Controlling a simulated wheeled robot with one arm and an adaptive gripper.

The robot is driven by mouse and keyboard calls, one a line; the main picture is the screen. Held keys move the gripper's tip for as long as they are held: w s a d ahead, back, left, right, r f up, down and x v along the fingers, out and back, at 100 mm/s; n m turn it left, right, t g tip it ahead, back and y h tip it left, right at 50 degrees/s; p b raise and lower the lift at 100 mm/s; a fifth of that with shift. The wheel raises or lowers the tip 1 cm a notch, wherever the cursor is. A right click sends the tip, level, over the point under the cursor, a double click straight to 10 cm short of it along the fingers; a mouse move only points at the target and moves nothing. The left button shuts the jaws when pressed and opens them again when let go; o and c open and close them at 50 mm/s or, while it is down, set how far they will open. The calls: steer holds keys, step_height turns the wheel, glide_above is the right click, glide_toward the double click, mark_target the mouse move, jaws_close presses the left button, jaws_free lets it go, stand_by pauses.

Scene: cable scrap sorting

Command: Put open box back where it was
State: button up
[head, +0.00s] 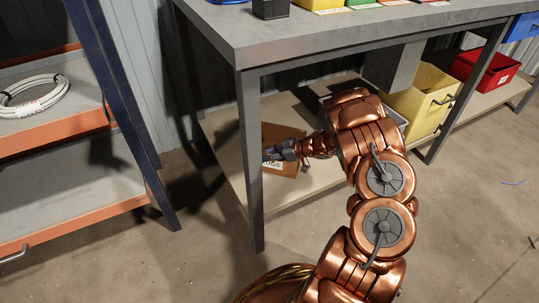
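A brown cardboard box (286,131) is at the lower shelf of the grey workbench, behind the front table leg. Part of it is hidden by my gripper, and whether its top is open is hard to tell. A white label with dark print shows low on it. My gripper (271,153) is at the box's near side, overlapping it in the picture. The fingers are small and dark here, so I cannot tell whether they grip the box or only sit beside it. I cannot tell whether the box rests on the shelf (225,127) or is held just above it.
The workbench top (290,29) and its front leg (251,165) are close to my arm. A grey container, partly hidden by my arm, a yellow bin (425,98) and a red box (485,68) stand further right. An orange-edged rack (70,130) holds a white cable coil (33,92).

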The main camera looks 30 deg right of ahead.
steer(key=shift+s+d+r, duration=0.15)
steer(key=shift+d+r, duration=0.05)
steer(key=shift+r, duration=0.1)
steer(key=p+v, duration=0.4)
steer(key=v, duration=0.6)
steer(key=shift+s+d+r, duration=0.2)
steer(key=shift+s+d, duration=0.2)
steer(key=shift+s, duration=0.1)
